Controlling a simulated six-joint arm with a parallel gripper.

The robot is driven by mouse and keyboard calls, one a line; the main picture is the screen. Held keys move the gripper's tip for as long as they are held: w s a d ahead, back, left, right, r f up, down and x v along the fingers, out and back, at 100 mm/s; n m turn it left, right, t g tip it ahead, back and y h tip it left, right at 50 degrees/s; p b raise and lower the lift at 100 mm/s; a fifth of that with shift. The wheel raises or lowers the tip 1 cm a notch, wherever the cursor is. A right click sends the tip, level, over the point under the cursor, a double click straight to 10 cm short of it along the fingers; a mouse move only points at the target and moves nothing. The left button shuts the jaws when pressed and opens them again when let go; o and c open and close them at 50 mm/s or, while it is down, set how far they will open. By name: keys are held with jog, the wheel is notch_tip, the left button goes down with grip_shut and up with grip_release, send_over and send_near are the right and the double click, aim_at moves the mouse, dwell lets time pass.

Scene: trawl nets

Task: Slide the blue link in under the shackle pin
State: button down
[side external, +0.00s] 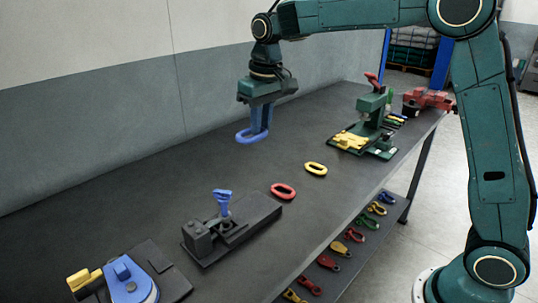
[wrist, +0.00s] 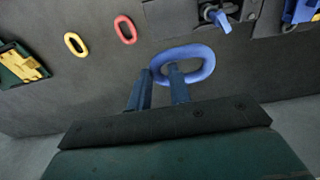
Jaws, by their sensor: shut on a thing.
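The blue link (side external: 251,137) is an oval ring held above the bench at the far side. It also shows in the wrist view (wrist: 203,75). My gripper (side external: 262,129) is shut on its left end in the wrist view (wrist: 161,72), one finger outside the ring and the other at its opening. A dark fixture (side external: 262,215) with an upright blue handle (side external: 222,201) stands nearer the front, apart from the link. It shows at the top of the wrist view (wrist: 174,20). I cannot make out which part is the shackle pin.
A red link (side external: 283,191) and a yellow link (side external: 316,169) lie flat on the bench. A green press fixture (side external: 374,108) and a red vise (side external: 428,101) stand at the right, a blue and yellow device (side external: 130,283) at front left. Bench between is clear.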

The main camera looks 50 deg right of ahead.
aim_at(262, 201)
jog(key=shift+f, duration=0.1)
notch_tip(262, 201, down, 19)
jog(key=shift+f, duration=0.2)
dwell(1.1)
jog(key=shift+f, duration=0.15)
jog(key=c, duration=1.3)
grip_release()
jog(key=shift+s+r, duration=0.25)
jog(key=shift+r, duration=2)
jog(key=shift+s+r, duration=0.3)
jog(key=shift+r, duration=2)
jog(key=shift+s+r, duration=0.25)
jog(key=shift+r, duration=2)
